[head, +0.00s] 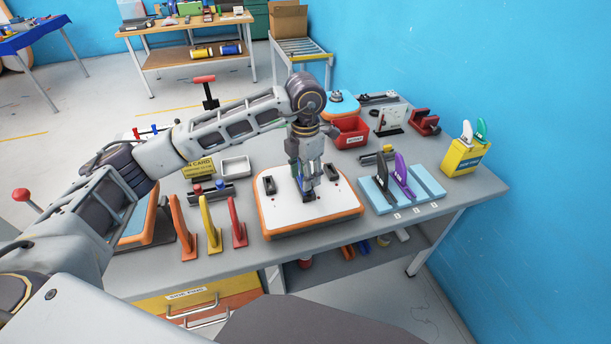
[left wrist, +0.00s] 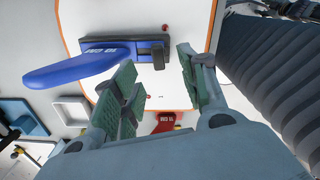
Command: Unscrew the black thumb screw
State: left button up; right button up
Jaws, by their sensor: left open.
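In the left wrist view, a small black block-like piece (left wrist: 158,54), which looks like the thumb screw, sits at the end of a dark fin base (left wrist: 128,49). In the head view my left gripper (head: 308,193) points down over the middle of the orange-rimmed white board (head: 290,217) and hides most of the fin there. My right gripper is not in view.
Orange, yellow and red fins (head: 238,224) stand left of the board. A light-blue rack (head: 430,181) with black and purple fins is to the right. A red bin (head: 351,133) and a yellow box (head: 463,160) are farther back. The table's front edge is nearby.

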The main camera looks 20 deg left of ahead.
pick_arm(q)
jog(key=shift+m+b, duration=0.4)
jog(key=shift+m, duration=0.3)
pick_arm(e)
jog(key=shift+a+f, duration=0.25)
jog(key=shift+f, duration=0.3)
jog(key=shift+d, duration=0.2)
pick_arm(q)
jog(key=shift+a, duration=0.1)
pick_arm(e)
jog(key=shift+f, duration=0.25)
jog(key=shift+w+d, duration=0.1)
pick_arm(q)
jog(key=shift+b, duration=0.35)
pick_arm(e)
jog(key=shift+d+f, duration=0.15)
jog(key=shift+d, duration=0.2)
pick_arm(q)
jog(key=shift+f, duration=0.1)
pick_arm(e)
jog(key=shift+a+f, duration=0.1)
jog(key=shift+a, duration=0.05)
pick_arm(q)
jog(key=shift+f, duration=0.15)
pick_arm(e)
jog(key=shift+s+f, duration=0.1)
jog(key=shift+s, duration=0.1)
